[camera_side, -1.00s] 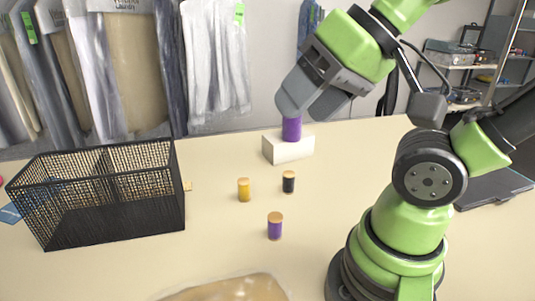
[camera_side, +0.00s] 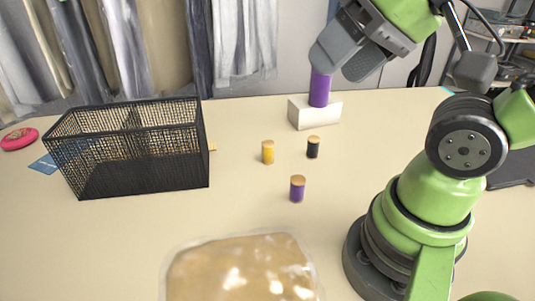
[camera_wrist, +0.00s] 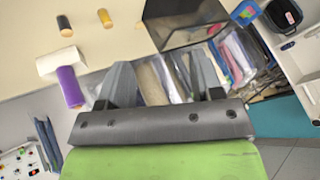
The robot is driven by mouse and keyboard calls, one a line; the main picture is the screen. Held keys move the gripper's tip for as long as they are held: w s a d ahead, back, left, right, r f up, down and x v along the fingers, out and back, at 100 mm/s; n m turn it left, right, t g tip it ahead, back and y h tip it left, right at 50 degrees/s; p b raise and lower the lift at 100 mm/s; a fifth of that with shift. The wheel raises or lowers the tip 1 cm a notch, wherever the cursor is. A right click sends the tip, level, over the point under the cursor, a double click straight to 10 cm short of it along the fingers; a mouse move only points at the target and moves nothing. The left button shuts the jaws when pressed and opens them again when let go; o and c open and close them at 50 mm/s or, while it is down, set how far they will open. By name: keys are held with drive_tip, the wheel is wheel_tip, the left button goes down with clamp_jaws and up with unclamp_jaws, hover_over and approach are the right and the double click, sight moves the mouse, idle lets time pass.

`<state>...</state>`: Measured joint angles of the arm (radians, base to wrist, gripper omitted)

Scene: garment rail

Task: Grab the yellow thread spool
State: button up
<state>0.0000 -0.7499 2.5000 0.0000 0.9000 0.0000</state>
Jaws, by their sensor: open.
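The yellow thread spool (camera_side: 268,153) stands upright on the table, right of the black basket. It also shows near the top of the wrist view (camera_wrist: 106,19). My gripper (camera_side: 345,66) is open and empty, raised behind and to the right of the yellow spool, well apart from it. In the side view its finger overlaps the top of a tall purple cylinder (camera_side: 320,90) by the white block. In the wrist view my spread fingers (camera_wrist: 162,84) have nothing between them, and the purple cylinder lies to their left.
A black spool (camera_side: 313,148) stands right of the yellow one, and a short purple spool (camera_side: 297,189) stands in front. The white block (camera_side: 315,115) is behind. A black mesh basket (camera_side: 130,150) stands left. A clear-wrapped tan bag (camera_side: 240,268) lies at the front. Garments (camera_side: 150,45) hang behind.

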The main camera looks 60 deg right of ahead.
drive_tip(key=n+g+h, duration=0.2)
drive_tip(key=g, duration=0.5)
hover_over(268, 143)
wheel_tip(268, 143, down, 20)
drive_tip(key=shift+f, duration=0.1)
wheel_tip(268, 143, down, 4)
drive_tip(key=shift+d+f, duration=0.1)
drive_tip(key=shift+f, duration=0.15)
wheel_tip(268, 143, down, 6)
drive_tip(key=shift+r, duration=0.15)
drive_tip(key=shift+c, duration=0.2)
